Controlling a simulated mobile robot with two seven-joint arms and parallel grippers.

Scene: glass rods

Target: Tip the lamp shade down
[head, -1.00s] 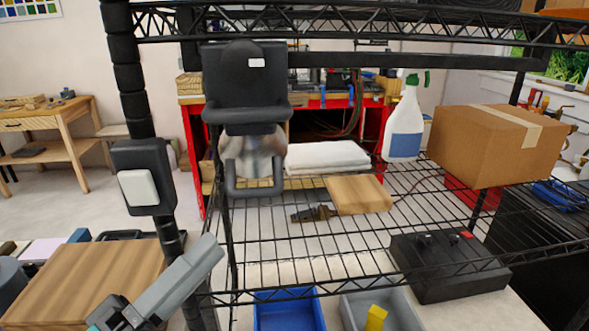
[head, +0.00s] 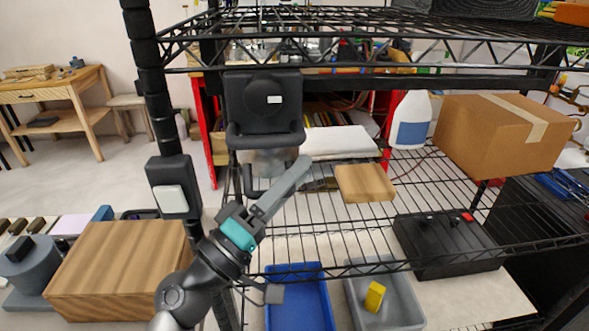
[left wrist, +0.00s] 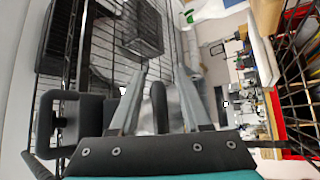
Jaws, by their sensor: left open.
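The lamp (head: 262,100) hangs from the upper shelf on the left of the rack: a black shade with a round boss and a white label, a silvery round part (head: 262,162) beneath. A black loop bar sticks out under it, partly hidden by my left gripper (head: 303,165). My left arm reaches up from below, and the fingers point up and right just in front of the lamp's lower right side. In the left wrist view the two fingers (left wrist: 162,72) stand apart, with a dark rounded bar (left wrist: 159,105) showing between them. I cannot tell if they touch it. My right gripper is out of view.
A rack post with a switch box (head: 173,187) stands left. Blue (head: 298,300) and grey bins sit below.

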